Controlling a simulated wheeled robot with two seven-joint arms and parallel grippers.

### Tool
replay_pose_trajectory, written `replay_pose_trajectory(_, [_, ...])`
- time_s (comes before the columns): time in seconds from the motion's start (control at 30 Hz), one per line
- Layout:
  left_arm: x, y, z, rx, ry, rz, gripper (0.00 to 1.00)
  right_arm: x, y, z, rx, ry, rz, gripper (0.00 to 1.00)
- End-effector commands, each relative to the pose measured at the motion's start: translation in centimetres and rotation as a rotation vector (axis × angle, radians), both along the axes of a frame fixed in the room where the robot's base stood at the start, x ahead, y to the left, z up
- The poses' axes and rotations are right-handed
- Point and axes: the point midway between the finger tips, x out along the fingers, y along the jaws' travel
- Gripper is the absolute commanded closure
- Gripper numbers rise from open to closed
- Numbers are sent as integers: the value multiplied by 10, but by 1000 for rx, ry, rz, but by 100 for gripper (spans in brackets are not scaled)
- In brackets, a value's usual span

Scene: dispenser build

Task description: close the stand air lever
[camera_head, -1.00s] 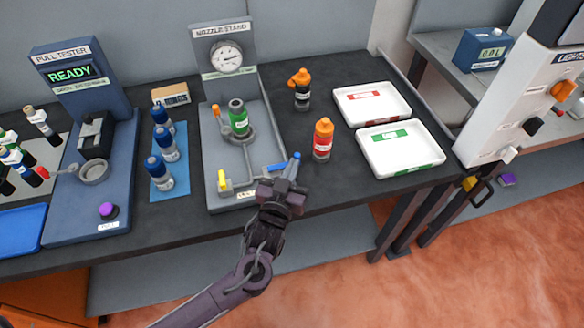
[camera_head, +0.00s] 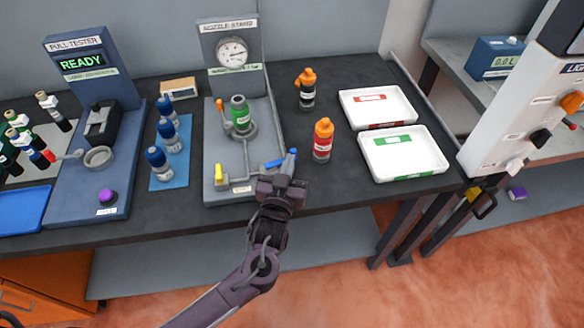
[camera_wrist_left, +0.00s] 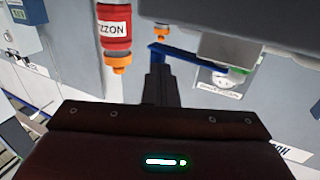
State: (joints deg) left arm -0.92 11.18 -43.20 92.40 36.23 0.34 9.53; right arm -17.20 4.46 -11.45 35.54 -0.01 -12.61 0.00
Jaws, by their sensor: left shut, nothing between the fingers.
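The nozzle stand (camera_head: 219,140) is a grey panel and base with a round gauge (camera_head: 232,52) and a green bottle (camera_head: 239,112) in its holder. A blue lever (camera_head: 273,164) sits at the base's front right; a yellow lever (camera_head: 219,172) is at its front left. Which one is the air lever I cannot read. My left gripper (camera_head: 291,161) is shut and empty, its fingertips right beside the blue lever's outer end. Contact is unclear. In the left wrist view the blue lever (camera_wrist_left: 172,50) is just beyond the shut fingers (camera_wrist_left: 159,82). My right gripper is not in view.
Two white trays (camera_head: 366,165) lie further right. Blue-capped bottles (camera_head: 159,165) and the pull tester (camera_head: 62,195) are left. The table's front edge is under my arm.

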Motion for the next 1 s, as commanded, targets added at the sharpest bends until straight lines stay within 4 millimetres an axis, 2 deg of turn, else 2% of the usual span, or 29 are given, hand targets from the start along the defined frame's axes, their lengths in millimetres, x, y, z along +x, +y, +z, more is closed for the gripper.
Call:
replay_pose_trajectory(0.37, [15,1,-1,-4,2,230,100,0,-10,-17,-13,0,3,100])
replay_pose_trajectory(0.7, [21,2,0,-1,-1,221,100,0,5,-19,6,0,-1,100])
replay_pose_trajectory(1.0, [21,2,0,-1,-1,220,100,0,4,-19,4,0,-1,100])
